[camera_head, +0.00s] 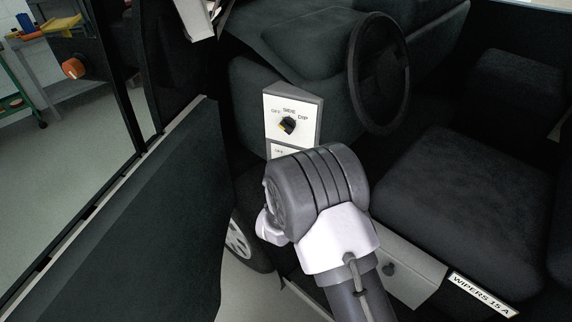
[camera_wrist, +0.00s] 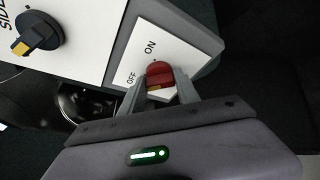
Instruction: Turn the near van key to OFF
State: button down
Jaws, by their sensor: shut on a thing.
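The van key (camera_wrist: 158,72) is a red knob with a small yellow mark, on a white plate (camera_wrist: 176,42) lettered OFF and ON. My gripper (camera_wrist: 160,86) is shut on the key, one grey finger on each side. I cannot tell clearly which label the key points to, as the fingers cover part of it. In the head view my arm hides the key and my fingers; only the top of its plate (camera_head: 281,152) shows.
Just above is a black rotary switch (camera_head: 288,125) lettered OFF, SIDE and DIP, also in the wrist view (camera_wrist: 38,32). The steering wheel (camera_head: 379,73) and seat (camera_head: 455,200) are to the right. The open door (camera_head: 150,220) stands to the left.

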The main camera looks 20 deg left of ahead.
jog(key=shift+p, duration=0.3)
dwell(0.4)
jog(key=c, duration=0.9)
grip_release()
jog(key=p+v, duration=0.1)
jog(key=v, duration=1.6)
jog(key=shift+s+a+r+p, duration=0.15)
jog(key=shift+s+p, duration=0.1)
jog(key=shift+p, duration=0.15)
